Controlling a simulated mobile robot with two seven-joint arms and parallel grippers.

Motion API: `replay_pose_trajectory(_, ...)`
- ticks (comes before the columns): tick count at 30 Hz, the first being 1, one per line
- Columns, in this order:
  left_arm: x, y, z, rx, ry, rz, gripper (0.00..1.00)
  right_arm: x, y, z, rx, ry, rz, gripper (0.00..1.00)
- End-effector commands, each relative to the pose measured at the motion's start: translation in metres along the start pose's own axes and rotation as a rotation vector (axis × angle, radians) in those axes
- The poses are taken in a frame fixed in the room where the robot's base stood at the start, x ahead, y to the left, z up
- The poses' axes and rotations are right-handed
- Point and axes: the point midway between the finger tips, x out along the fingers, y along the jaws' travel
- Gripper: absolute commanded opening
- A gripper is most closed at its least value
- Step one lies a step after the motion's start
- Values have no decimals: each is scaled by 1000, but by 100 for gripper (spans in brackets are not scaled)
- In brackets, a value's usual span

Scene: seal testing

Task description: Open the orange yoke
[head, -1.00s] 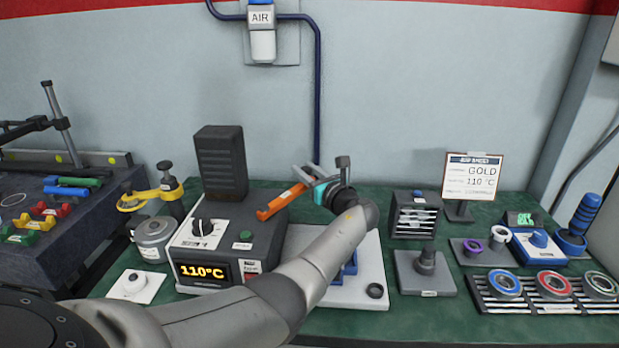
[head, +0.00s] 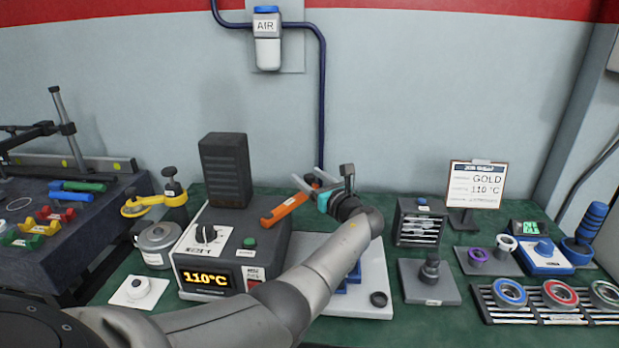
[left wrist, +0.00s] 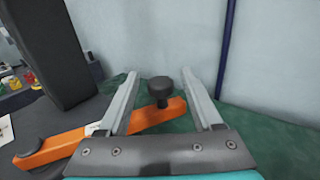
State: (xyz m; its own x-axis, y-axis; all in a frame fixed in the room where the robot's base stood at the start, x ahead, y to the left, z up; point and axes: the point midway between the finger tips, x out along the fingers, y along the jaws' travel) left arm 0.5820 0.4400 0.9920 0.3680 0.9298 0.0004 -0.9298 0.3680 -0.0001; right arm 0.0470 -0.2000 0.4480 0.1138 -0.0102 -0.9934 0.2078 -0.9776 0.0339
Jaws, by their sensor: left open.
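The orange yoke (head: 287,205) is an orange bar at the middle of the bench, right of the heater box. In the left wrist view the orange yoke (left wrist: 60,146) runs from lower left up to the right, with a black knob (left wrist: 160,90) above its right part. My left gripper (head: 308,182) is open at the yoke's far end. In the left wrist view its two fingers (left wrist: 168,98) are spread, one on each side of the knob, and the knob appears between them without visible contact. My arm hides part of the white plate below. My right gripper is not seen.
The grey heater box (head: 232,250) showing 110°C stands left of the yoke, with a tall dark block (head: 223,165) behind it. A white base plate (head: 375,275) lies under my arm. A dark slotted box (head: 418,225) stands to the right. The wall is close behind.

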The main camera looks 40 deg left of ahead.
Motion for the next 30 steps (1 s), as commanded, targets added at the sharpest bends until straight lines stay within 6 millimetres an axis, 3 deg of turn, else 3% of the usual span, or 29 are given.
replay_pose_trajectory(5, -22, -1, 1, 1, 1, -4, 67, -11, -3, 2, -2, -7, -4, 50)
replay_pose_trajectory(18, -122, 0, 1, 0, 2, -3, 67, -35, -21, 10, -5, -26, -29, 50)
replay_pose_trajectory(24, -146, 0, 0, 0, 1, -2, 67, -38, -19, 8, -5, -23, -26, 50)
replay_pose_trajectory(30, -151, 0, 0, 0, 0, 0, 67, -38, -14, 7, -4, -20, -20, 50)
